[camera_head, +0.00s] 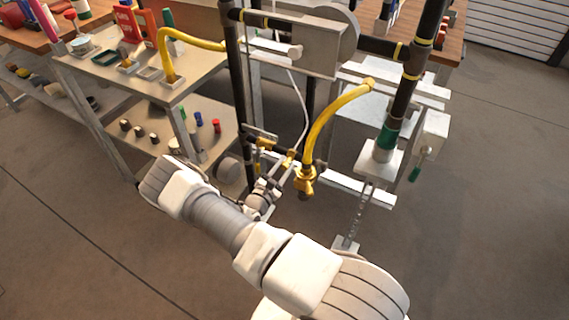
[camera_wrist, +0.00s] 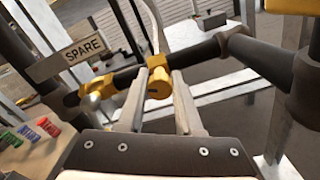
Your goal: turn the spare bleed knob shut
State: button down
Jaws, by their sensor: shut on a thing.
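The spare bleed knob (camera_wrist: 158,84) is a small yellow brass knob on a dark pipe, seen between my fingertips in the wrist view. My gripper (camera_wrist: 158,90) is shut on it, with one finger on each side. A plate (camera_wrist: 75,58) reading SPARE hangs to the left above the same pipe. In the head view my gripper (camera_head: 277,176) reaches the low pipework at the middle of the frame; my fingers hide much of the knob there, and its turned angle is hard to tell.
A yellow hose (camera_head: 325,120) curves down to a brass fitting (camera_head: 305,180) just right of my gripper. Dark upright pipes (camera_head: 237,90) stand close by. A metal shelf unit (camera_head: 200,70) with bottles and caps is at the left. The floor at lower left is clear.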

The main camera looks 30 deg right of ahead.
jog(key=m+p, duration=0.2)
jog(key=m, duration=0.4)
jog(key=shift+m, duration=0.3)
jog(key=m+p, duration=0.2)
jog(key=m, duration=0.3)
jog(key=shift+f+p, duration=0.1)
jog(key=shift+p, duration=0.2)
jog(key=shift+m, duration=0.4)
jog(key=c, duration=0.6)
grip_release()
jog(key=shift+a, duration=0.1)
jog(key=p+v, duration=0.2)
jog(key=v, duration=1.5)
jog(key=shift+s, duration=0.15)
jog(key=shift+a, duration=0.1)
